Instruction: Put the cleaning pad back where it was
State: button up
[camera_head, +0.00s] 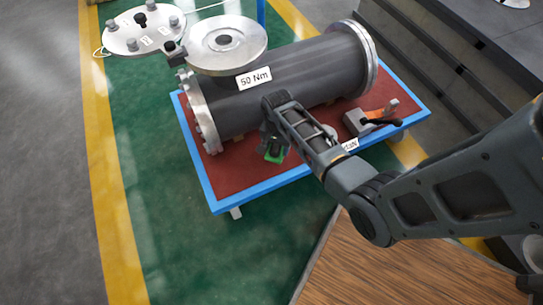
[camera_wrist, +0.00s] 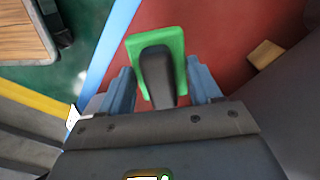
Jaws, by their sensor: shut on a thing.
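The cleaning pad is a green rectangular pad (camera_head: 274,154) with a dark handle. In the wrist view the pad (camera_wrist: 136,48) sits between the two blue-grey fingers of my gripper (camera_wrist: 160,88), which is shut on its dark handle. In the head view my gripper (camera_head: 273,140) is over the front part of the red-topped table (camera_head: 228,182), in front of the grey flanged shell (camera_head: 300,77). My gripper and wrist hide part of the pad. I cannot tell whether the pad touches the table top.
The shell carries a "50 Nm" label (camera_head: 254,78). A grey tool with an orange part (camera_head: 372,117) lies on the table's right. A small tan block (camera_wrist: 265,54) lies on the red surface. A wooden surface (camera_head: 385,262) is in front. The table's front-left corner is clear.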

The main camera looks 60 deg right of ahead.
aim_at(272, 155)
jog(key=shift+w+a+f, duration=0.5)
jog(key=shift+a, duration=0.05)
jog(key=shift+f, duration=0.2)
jog(key=shift+f+b, duration=1.05)
jog(key=shift+f, duration=0.75)
jog(key=shift+f, duration=0.15)
jog(key=o, duration=1)
